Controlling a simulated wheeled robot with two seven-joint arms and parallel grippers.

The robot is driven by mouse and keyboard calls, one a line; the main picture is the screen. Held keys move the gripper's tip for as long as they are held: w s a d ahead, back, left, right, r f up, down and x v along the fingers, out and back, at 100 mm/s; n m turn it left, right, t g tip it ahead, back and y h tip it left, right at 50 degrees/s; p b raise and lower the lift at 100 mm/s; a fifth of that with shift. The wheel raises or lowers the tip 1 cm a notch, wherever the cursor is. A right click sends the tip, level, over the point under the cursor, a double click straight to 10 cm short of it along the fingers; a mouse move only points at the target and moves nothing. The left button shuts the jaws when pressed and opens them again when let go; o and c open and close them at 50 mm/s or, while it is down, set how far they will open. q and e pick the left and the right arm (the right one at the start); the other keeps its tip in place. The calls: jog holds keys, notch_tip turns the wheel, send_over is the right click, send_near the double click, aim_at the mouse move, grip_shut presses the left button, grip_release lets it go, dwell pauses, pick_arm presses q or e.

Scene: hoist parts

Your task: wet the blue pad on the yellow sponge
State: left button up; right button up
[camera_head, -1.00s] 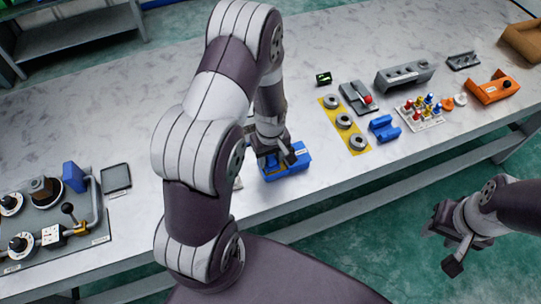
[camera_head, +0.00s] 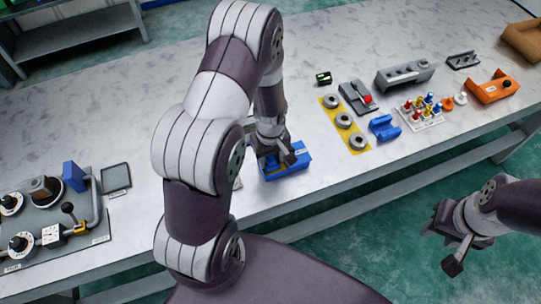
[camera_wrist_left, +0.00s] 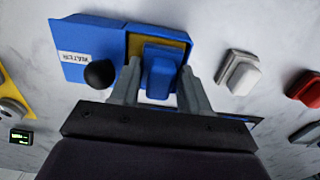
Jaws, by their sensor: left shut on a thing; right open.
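The blue pad (camera_wrist_left: 160,72) is a small blue block between the fingers of my left gripper (camera_wrist_left: 161,80), which is shut on it. The pad is over the yellow sponge (camera_wrist_left: 138,44), whose edge shows around it inside a blue tray (camera_wrist_left: 98,33) labelled WATER. A black knob (camera_wrist_left: 99,74) is beside the label. Whether the pad presses on the sponge or hovers just above it, I cannot tell. In the head view my left gripper (camera_head: 276,158) is over the blue tray (camera_head: 297,168), and the pad is largely hidden. My right gripper (camera_head: 447,240) is open and empty, off the table's front edge.
A white pad (camera_wrist_left: 240,73) and a red pad (camera_wrist_left: 305,88) lie right of the tray in the wrist view. A yellow strip with grey rings (camera_head: 344,122) and a blue cradle (camera_head: 384,128) stand to the right. A valve panel (camera_head: 60,222) is at the left.

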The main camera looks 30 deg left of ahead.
dwell(0.6)
pick_arm(q)
notch_tip(320, 180, up, 7)
jog(key=p, duration=0.6)
